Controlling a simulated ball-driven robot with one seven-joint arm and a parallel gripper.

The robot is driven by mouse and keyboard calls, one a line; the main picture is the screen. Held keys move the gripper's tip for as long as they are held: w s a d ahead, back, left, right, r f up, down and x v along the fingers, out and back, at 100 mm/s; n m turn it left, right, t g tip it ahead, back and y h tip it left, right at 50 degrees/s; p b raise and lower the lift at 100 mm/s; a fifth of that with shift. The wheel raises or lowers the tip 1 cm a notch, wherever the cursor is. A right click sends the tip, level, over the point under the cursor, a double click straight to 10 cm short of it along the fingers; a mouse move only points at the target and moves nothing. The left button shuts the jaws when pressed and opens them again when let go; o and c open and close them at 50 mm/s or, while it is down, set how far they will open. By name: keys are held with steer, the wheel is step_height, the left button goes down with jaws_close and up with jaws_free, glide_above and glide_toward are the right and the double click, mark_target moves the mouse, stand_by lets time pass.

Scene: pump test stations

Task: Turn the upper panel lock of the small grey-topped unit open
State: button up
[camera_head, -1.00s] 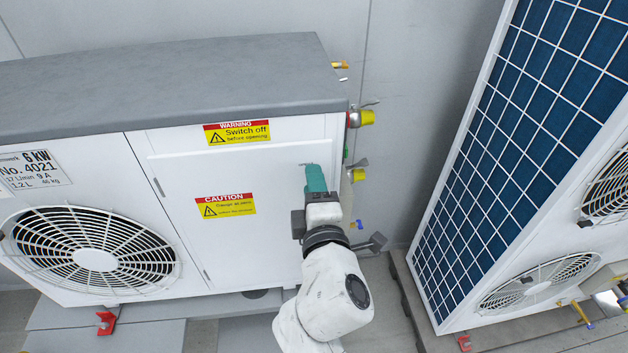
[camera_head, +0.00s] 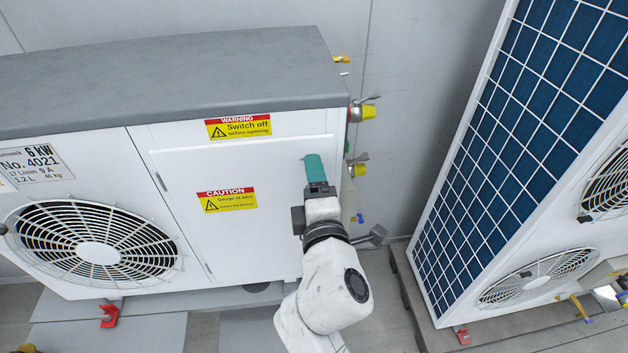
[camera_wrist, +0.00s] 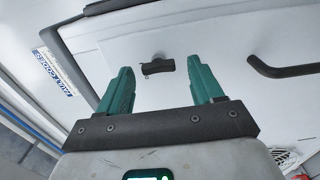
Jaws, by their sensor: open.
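The small grey-topped unit (camera_head: 180,80) stands at the left of the head view, with a closed white front panel (camera_head: 172,168). A small black lock (camera_wrist: 157,65) shows on the white panel in the wrist view, ahead of my fingers and in line with the gap between them. My gripper (camera_wrist: 166,80) is open with its two teal fingers apart and nothing between them. In the head view my gripper (camera_head: 314,162) is in front of the panel's upper right part and hides the lock. I cannot tell how far the fingertips are from the panel.
A black bent bar (camera_wrist: 285,68) sticks out at the right in the wrist view. Valves with yellow caps (camera_head: 368,111) are on the unit's right side. A second unit with a blue grid (camera_head: 520,130) stands at the right, with a floor gap between.

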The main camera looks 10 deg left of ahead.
steer(key=b+v, duration=0.1)
steer(key=v, duration=0.9)
steer(key=shift+s+b, duration=0.4)
steer(key=shift+d, duration=0.1)
steer(key=s+d+f+m+g+h, duration=0.2)
steer(key=d+f+m+g+h, duration=0.15)
steer(key=d+f+m, duration=0.55)
steer(key=s+d+f+m+g+h, duration=0.2)
steer(key=d+f+m+g+h, duration=0.15)
steer(key=d+f, duration=0.65)
steer(key=s+d+f+m+g, duration=0.2)
steer(key=s+d+m+g, duration=0.1)
steer(key=s, duration=0.3)
steer(key=s+d+f+m+g+y, duration=0.1)
steer(key=s+d+f+m+g, duration=0.2)
steer(key=s, duration=0.4)
steer(key=s+d+f+m+g, duration=0.2)
steer(key=s+d+m+g, duration=0.1)
steer(key=s+d, duration=0.2)
steer(key=shift+s+d+f+y, duration=0.2)
steer(key=shift+s+f+y, duration=0.2)
steer(key=shift+s, duration=0.6)
steer(key=shift+m, duration=0.25)
